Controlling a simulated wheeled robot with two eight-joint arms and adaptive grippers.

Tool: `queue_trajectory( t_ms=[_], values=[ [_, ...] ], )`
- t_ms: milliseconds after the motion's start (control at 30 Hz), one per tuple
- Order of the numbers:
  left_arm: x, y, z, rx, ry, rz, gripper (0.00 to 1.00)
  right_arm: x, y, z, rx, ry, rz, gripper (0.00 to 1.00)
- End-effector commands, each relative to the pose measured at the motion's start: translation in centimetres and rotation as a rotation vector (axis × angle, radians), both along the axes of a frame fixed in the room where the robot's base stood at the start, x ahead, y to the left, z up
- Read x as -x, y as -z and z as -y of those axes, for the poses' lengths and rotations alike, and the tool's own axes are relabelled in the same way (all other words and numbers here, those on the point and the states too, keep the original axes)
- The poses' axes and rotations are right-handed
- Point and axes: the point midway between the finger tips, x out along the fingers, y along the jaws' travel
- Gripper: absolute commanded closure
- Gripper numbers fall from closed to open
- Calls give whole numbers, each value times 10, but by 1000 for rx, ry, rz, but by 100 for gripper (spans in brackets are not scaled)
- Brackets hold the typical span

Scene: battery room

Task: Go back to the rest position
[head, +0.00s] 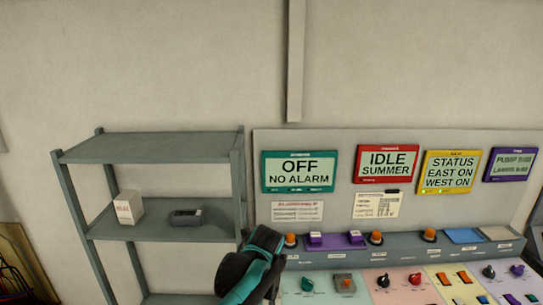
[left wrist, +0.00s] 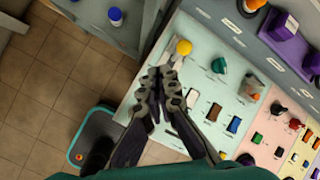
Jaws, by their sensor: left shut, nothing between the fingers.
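My left gripper (left wrist: 160,76) shows in the left wrist view with its two dark ribbed fingers together at the tips and nothing between them. It is over the left edge of the pale green control panel (left wrist: 207,85), just below a yellow knob (left wrist: 183,47) in the picture. I cannot tell whether the fingertips touch the panel. In the head view my teal and black left arm comes up at the bottom, between the shelf and the console; its fingers are not distinguishable there. My right gripper is in neither view.
A grey shelf (head: 150,147) at left holds a white box (head: 128,207) and a dark device (head: 186,217). The console at right carries orange buttons, knobs and switches under several signs, including a green OFF sign (head: 298,172). Tiled floor (left wrist: 45,75) lies left of the panel.

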Motion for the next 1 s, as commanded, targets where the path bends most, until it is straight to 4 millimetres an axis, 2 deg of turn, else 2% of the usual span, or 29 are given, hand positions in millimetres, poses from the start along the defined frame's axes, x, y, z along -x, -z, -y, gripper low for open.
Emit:
queue_trajectory(
  t_ms=[33, 200, 400, 533, 600, 733, 1000],
  values=[
    [22, 3, -22, 89, -149, 18, 100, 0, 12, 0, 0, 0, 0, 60],
    [88, 10, -73, 416, -671, 83, 100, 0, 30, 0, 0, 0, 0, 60],
    [167, 42, -116, 809, -1279, 142, 100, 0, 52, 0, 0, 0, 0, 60],
    [209, 69, -133, 1034, -1619, 167, 100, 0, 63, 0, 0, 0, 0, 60],
    [224, 82, -138, 1130, -1759, 174, 100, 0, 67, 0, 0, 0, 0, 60],
    [241, 97, -143, 1246, -1927, 178, 100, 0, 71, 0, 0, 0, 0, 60],
    [246, 101, -144, 1290, -1989, 180, 100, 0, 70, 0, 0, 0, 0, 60]
  ],
)
